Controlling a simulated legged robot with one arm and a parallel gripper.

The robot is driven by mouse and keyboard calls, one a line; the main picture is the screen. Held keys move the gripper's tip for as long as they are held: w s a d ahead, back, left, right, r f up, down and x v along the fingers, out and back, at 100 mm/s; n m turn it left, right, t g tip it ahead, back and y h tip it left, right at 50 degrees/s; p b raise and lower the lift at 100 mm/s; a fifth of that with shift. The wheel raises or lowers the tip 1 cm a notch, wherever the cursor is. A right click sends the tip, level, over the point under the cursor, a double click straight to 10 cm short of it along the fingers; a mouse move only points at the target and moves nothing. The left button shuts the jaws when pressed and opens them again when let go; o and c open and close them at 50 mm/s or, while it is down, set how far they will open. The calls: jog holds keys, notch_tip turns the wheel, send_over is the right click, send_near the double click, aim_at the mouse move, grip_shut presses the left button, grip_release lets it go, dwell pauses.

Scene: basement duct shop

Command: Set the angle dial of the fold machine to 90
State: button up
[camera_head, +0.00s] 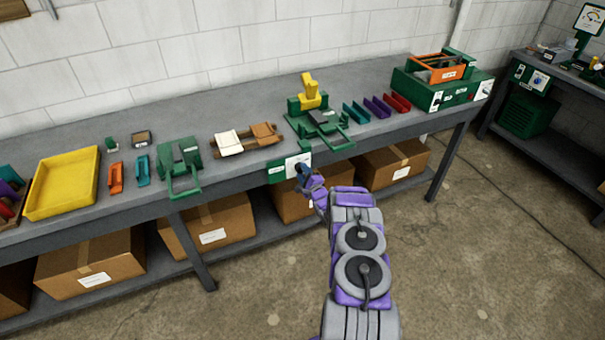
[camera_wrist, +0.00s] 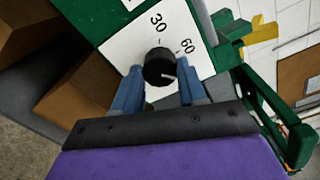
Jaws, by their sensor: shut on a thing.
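The fold machine (camera_head: 322,124) is green with a yellow handle and stands on the bench. Its white dial plate (camera_head: 293,162) is on the bench front below it and also shows in the wrist view (camera_wrist: 128,46). The black angle dial (camera_wrist: 159,67) is a round knob; the numbers 30 and 60 are readable above it and to its upper right. No 90 is visible. My gripper (camera_wrist: 160,82) is shut on the knob, its blue fingers on either side; in the head view it (camera_head: 303,174) covers the knob.
The bench (camera_head: 95,150) holds a yellow tray (camera_head: 62,183), a smaller green tool (camera_head: 179,166), colored channel pieces (camera_head: 378,107) and a green machine (camera_head: 440,92) at right. Cardboard boxes (camera_head: 212,226) sit on the lower shelf. The floor at right is open.

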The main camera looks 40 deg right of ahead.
jog(key=shift+s+d+f+m, duration=0.15)
jog(key=shift+m, duration=0.45)
jog(key=shift+s+d+f+m, duration=0.1)
jog(key=shift+s+f+m, duration=0.05)
jog(key=shift+m, duration=0.45)
jog(key=o, duration=0.6)
jog(key=shift+f, duration=0.1)
jog(key=o, duration=0.5)
jog(key=shift+w+d, duration=0.1)
jog(key=shift+d, duration=0.05)
jog(key=shift+c, duration=0.2)
jog(key=shift+a, duration=0.25)
jog(key=shift+s+a+r, duration=0.2)
jog(key=shift+s+r, duration=0.1)
jog(key=shift+s, duration=0.05)
jog(key=p+v, duration=0.2)
jog(key=v, duration=1.4)
jog(key=shift+s+d+f+p, duration=0.2)
jog(key=shift+s+p, duration=0.05)
jog(key=shift+p, duration=0.1)
